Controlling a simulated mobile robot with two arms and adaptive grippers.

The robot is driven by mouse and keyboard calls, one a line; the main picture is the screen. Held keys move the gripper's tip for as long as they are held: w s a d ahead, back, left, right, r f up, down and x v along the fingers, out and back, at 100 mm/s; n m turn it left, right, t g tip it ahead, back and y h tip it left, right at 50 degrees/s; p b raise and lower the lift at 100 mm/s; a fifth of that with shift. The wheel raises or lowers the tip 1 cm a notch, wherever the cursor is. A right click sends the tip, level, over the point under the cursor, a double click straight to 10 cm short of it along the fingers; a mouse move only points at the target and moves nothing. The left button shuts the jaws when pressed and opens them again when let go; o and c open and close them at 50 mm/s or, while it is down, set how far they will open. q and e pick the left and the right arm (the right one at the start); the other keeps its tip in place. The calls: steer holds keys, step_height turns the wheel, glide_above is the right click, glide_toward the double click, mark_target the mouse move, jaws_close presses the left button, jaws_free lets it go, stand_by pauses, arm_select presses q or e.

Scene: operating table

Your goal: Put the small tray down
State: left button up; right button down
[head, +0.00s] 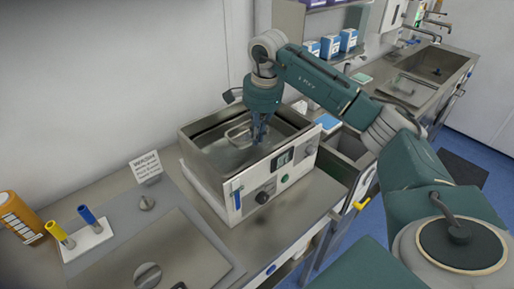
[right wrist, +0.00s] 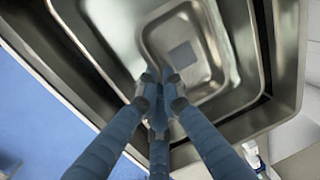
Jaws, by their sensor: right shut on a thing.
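The small tray (head: 238,135) is a shallow metal tray with rounded corners. It is inside the open metal basin (head: 200,137) of a bench-top bath unit. My right gripper (head: 260,138) reaches down into the basin from above and is shut on the tray's near right edge. In the right wrist view, the right gripper's blue fingers (right wrist: 160,88) meet at the rim of the small tray (right wrist: 205,75), which has a grey square on its floor. I cannot tell whether the tray touches the basin floor. My left gripper is not in view.
The bath unit's front panel (head: 278,174) has knobs. To its left are a small sign (head: 146,166), a white holder with yellow and blue tubes (head: 88,240), and an orange container (head: 18,218). A sink (head: 352,146) lies to its right. Blue-and-white boxes (head: 330,46) stand behind.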

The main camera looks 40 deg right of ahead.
step_height(320, 180, down, 3)
steer(key=shift+a+r, duration=0.15)
steer(key=shift+r, duration=0.05)
step_height(320, 180, down, 3)
steer(key=shift+f+p, duration=0.1)
steer(key=shift+p, duration=0.65)
steer(key=shift+f, duration=0.2)
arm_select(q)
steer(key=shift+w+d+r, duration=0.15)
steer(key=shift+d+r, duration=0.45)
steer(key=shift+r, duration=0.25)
arm_select(e)
steer(key=shift+f, duration=0.1)
steer(key=shift+f+b, duration=0.15)
steer(key=shift+b, duration=0.15)
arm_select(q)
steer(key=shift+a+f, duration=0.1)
arm_select(e)
steer(key=c, duration=1.9)
jaws_free()
